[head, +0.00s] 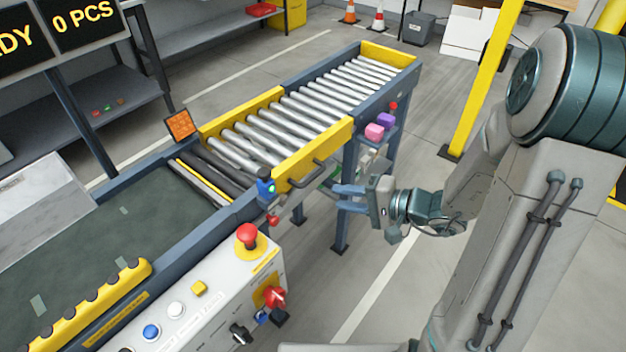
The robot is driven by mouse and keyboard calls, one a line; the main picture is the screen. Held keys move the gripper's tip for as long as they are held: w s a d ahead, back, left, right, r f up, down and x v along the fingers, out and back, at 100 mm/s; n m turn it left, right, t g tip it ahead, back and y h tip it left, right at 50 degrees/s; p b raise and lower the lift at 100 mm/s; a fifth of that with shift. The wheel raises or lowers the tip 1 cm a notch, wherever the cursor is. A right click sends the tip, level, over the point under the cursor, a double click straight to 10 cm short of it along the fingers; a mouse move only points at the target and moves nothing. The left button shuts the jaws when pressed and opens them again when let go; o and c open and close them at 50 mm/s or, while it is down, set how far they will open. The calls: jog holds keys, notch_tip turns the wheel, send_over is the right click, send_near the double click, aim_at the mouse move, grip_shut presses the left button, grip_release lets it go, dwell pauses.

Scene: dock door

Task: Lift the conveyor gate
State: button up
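The conveyor gate (270,140) is the roller section with yellow side rails, lying down in line with the conveyor. A dark bar handle (305,177) sticks out from its near yellow rail. A blue latch-like part with a green light (266,186) sits at the rail's near left end. My gripper (338,197) is to the right of the handle and a little lower in the picture, with its fingers pointing left. The two blue fingers look spread, with nothing seen between them. They appear apart from the handle.
The control panel (215,292) with a red stop button (247,236) stands at the near left. Purple and pink blocks (380,125) sit beside the conveyor. A yellow post (483,80) stands at right. Conveyor legs are close to my gripper; floor is clear below right.

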aim_at(313, 175)
jog(key=w+d+f+m+t+h, duration=0.1)
jog(key=w+d+f+m+t, duration=0.1)
jog(key=w+d+f+t, duration=0.15)
jog(key=x, duration=1.4)
jog(key=shift+a+r, duration=0.15)
grip_shut()
